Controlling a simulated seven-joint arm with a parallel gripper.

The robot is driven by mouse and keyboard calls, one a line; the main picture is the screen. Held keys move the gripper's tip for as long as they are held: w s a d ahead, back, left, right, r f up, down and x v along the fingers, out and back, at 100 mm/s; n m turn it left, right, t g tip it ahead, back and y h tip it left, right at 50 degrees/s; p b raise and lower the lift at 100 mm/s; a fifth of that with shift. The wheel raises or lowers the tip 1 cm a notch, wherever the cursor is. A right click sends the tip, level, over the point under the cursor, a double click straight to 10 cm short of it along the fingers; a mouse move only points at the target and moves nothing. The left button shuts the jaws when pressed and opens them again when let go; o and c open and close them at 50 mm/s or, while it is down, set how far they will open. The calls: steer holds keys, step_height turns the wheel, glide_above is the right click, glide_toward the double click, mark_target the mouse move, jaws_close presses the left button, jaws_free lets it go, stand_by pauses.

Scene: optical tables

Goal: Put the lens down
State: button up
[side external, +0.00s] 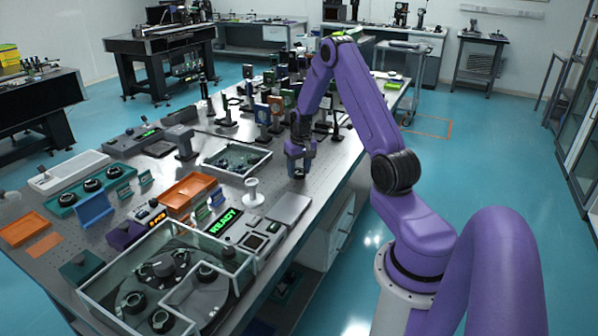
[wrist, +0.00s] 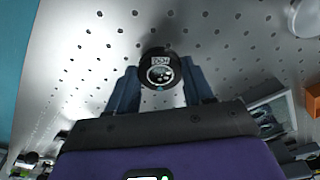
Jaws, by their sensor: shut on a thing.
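The lens (wrist: 160,70) is a small round piece with a dark rim and a pale marked face, seen in the wrist view between my fingers. My gripper (wrist: 160,88) is shut on it. In the side external view my gripper (side external: 298,172) points down close over the perforated metal tabletop, near the table's right edge. The lens is too small and covered to make out clearly there. I cannot tell whether it touches the tabletop (wrist: 100,40).
A glass-walled tray (side external: 237,158) stands left of my gripper. A white pedestal (side external: 253,192) and a flat grey plate (side external: 289,208) are nearer the camera. Several mounted optics (side external: 263,113) stand behind. Bare perforated table surrounds the gripper.

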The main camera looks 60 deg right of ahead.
steer(key=shift+f, duration=0.55)
steer(key=shift+f, duration=0.1)
steer(key=o, duration=1)
steer(key=shift+o, duration=0.2)
